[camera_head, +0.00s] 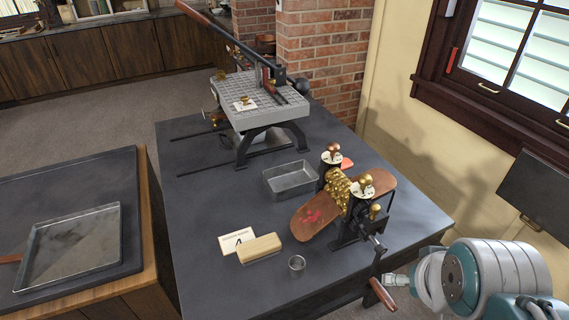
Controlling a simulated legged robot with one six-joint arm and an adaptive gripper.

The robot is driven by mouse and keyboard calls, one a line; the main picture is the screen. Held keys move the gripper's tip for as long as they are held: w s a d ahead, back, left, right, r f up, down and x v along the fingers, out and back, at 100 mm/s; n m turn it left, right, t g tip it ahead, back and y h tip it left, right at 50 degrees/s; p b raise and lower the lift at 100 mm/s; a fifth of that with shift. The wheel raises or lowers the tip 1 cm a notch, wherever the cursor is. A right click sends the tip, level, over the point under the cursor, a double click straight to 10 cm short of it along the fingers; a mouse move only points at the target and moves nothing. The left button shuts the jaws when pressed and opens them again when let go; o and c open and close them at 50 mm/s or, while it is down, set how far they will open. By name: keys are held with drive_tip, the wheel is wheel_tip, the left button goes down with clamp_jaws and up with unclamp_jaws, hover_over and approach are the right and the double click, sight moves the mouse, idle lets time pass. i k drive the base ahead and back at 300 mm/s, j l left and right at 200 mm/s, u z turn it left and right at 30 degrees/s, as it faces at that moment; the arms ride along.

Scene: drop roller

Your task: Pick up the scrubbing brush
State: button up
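A pale wooden block-shaped thing (260,248), which looks like the scrubbing brush, lies flat near the front of the dark grey table (225,287). Its bristles cannot be made out. A small white card (236,240) with a letter on it sits right against its left side. Part of my arm shows at the lower right, well to the right of the brush.
A small metal cup (296,264) stands just right of the brush. The brass drop roller (345,195), with a crank handle (383,293), stands further right. A metal tray (291,180) and a lever press (258,100) stand behind. A separate bench (120,170) is at left.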

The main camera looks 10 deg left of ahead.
sight(262, 248)
drive_tip(key=u, duration=1.1)
drive_tip(key=i+u, duration=0.5)
